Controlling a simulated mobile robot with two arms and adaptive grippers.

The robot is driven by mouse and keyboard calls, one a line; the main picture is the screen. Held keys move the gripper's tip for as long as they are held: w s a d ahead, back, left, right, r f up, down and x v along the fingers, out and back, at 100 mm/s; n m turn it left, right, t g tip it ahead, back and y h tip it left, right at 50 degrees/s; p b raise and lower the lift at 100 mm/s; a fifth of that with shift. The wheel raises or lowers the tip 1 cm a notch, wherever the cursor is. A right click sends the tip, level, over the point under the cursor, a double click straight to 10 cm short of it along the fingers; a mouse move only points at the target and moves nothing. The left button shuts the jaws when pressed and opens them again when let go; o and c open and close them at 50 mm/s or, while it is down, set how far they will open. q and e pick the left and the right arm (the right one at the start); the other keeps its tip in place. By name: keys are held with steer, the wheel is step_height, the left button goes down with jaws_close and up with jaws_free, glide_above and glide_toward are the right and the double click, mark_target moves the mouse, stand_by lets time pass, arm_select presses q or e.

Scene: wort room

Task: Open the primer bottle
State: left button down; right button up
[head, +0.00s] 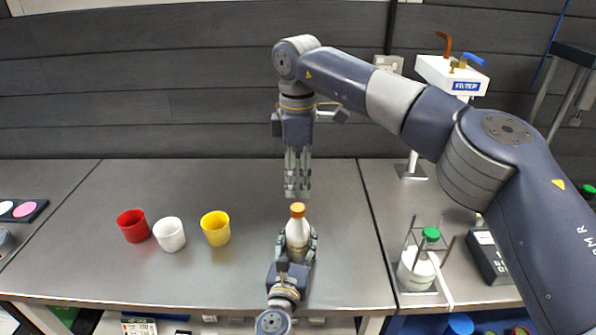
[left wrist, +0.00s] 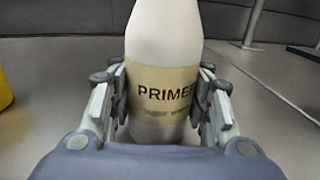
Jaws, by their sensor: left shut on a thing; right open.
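The primer bottle (head: 297,232) is white with an orange cap (head: 297,209) and stands upright on the bench. In the left wrist view its tan label (left wrist: 163,92) reads "PRIMER", and its cap is out of frame. My left gripper (head: 298,243) is shut around the bottle's lower body from the front, one finger on each side. My right gripper (head: 297,190) points straight down just above the orange cap. Its fingers are open and empty, and they look apart from the cap.
A red cup (head: 133,226), a white cup (head: 169,235) and a yellow cup (head: 215,228) stand left of the bottle. At right are a green-capped bottle (head: 416,270) in a rack, a dark box (head: 489,257) and a white filter unit (head: 452,75). The bench between yellow cup and bottle is clear.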

mark_target(299, 205)
step_height(299, 205, down, 7)
stand_by(0.3)
steer(key=shift+c, duration=0.2)
steer(key=shift+d, duration=0.1)
steer(key=c, duration=0.9)
steer(key=shift+w, duration=0.1)
jaws_close()
arm_select(q)
steer(key=shift+d, duration=0.1)
